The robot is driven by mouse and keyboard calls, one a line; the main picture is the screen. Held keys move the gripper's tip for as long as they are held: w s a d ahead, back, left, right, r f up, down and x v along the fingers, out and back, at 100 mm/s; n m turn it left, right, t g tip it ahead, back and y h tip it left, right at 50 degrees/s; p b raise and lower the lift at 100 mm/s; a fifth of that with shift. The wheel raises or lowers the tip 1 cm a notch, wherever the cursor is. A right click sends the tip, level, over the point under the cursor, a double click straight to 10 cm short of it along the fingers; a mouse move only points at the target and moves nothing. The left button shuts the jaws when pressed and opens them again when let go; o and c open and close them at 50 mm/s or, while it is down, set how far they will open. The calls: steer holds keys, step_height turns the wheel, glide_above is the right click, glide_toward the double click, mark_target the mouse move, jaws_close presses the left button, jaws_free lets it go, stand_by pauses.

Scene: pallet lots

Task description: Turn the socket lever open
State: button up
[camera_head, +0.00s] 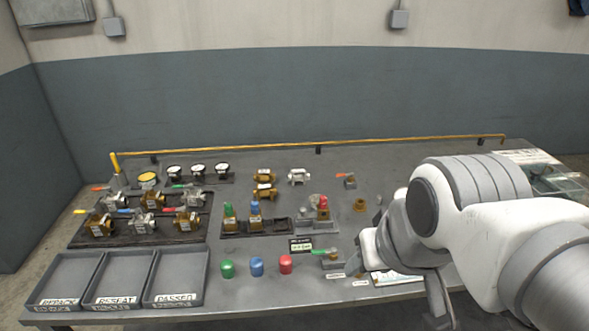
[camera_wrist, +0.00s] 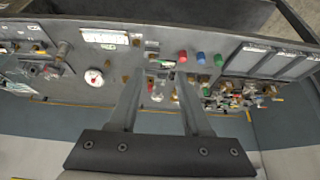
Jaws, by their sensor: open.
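Two small levered blocks stand on the grey bench; I cannot tell which one is the socket. One block near the front edge (camera_head: 333,262) carries a green-handled lever (camera_head: 324,252). The other block farther back (camera_head: 349,183) carries an orange-red lever (camera_head: 344,175). My gripper (camera_wrist: 160,112) is open and empty in the wrist view, its two dark fingers spread above the bench. In the head view, part of it shows at the lower right, right of the green-levered block and apart from it. My white arm hides the bench behind it.
Green (camera_head: 227,269), blue (camera_head: 257,266) and red (camera_head: 286,264) caps stand near the front edge. Three labelled trays (camera_head: 205,284) sit at the front left. Brass valves (camera_head: 187,223) crowd a rack behind them. A pressure gauge (camera_wrist: 94,77) shows in the wrist view. A yellow pipe (camera_head: 390,139) runs along the back.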

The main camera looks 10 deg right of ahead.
steer(key=w+r+m+g+p, duration=0.1)
steer(key=w+r+m+g, duration=0.1)
steer(key=w+m, duration=0.35)
steer(key=m+g+y+p, duration=0.2)
steer(key=m+g+y, duration=0.25)
steer(key=m, duration=0.85)
glide_above(319, 251)
steer(key=d, duration=0.8)
step_height(319, 251, down, 10)
steer(key=shift+n+t, duration=0.25)
steer(key=shift+t, duration=0.2)
steer(key=x, duration=1.1)
steer(key=b+x, duration=0.1)
steer(key=x, duration=0.5)
steer(key=shift+a+r, duration=0.15)
steer(key=shift+a, duration=0.15)
jaws_close()
